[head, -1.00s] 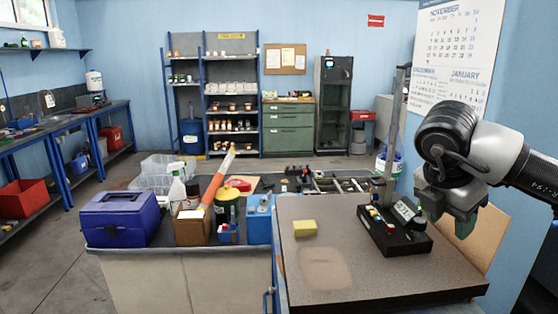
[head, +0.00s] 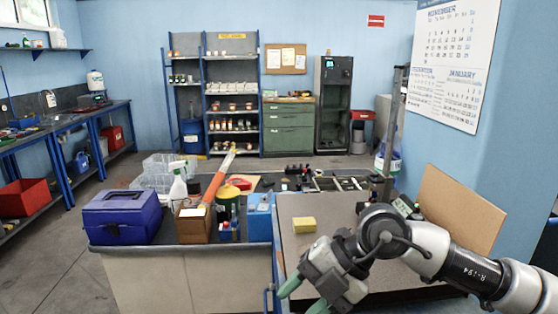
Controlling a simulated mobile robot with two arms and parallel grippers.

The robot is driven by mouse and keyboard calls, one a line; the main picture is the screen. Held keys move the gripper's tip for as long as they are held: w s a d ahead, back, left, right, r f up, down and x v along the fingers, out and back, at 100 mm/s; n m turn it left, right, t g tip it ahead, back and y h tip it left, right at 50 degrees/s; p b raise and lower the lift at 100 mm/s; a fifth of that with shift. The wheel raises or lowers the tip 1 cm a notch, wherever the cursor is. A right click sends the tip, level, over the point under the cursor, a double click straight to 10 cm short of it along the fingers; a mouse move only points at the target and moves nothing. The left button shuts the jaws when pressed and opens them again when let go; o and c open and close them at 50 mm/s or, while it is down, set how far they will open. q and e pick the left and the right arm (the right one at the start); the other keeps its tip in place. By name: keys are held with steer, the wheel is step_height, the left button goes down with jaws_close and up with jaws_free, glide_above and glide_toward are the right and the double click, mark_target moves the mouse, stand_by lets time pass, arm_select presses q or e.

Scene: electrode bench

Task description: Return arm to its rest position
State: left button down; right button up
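My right arm comes in from the right, low over the front of the grey bench top (head: 298,206). My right gripper (head: 303,297) hangs near the front left edge of this top, its two green-tipped fingers apart with nothing seen between them. The fingertips reach the bottom of the frame. A yellow sponge-like block (head: 304,225) lies on the top beyond the gripper, apart from it. My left gripper is not in view.
A second bench at left holds a blue toolbox (head: 124,216), a cardboard box (head: 193,224), a spray bottle (head: 178,190) and a blue container (head: 259,216). A brown board (head: 455,212) leans at the right wall. The floor at left (head: 50,262) is open.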

steer(key=s+a+r+y, duration=0.55)
steer(key=a+y, duration=0.25)
steer(key=y, duration=0.3)
steer(key=w+d+f+m+t+h, duration=0.35)
steer(key=d+m+t+h, duration=0.3)
steer(key=m+t, duration=0.55)
steer(key=w+d+f+m+t+h, duration=0.35)
steer(key=d+m+t+h, duration=0.45)
steer(key=m, duration=0.6)
steer(key=s+d+f+m+g+h, duration=0.2)
steer(key=d+f+m+g+h, duration=0.25)
steer(key=f, duration=0.65)
steer(key=s+d+f+g, duration=0.3)
steer(key=s+f+g, duration=0.35)
steer(key=s, duration=0.35)
steer(key=s+d+f+g, duration=0.3)
steer(key=s+f+g, duration=0.2)
steer(key=s+f, duration=0.4)
step_height(320, 180, down, 25)
steer(key=s, duration=0.2)
steer(key=s+d+f+g, duration=0.1)
steer(key=s+d+f, duration=0.2)
steer(key=s+f, duration=1.2)
steer(key=shift+s+f+n+g+h, duration=0.35)
steer(key=shift+f+n+g+h, duration=0.05)
steer(key=shift+f+n, duration=0.1)
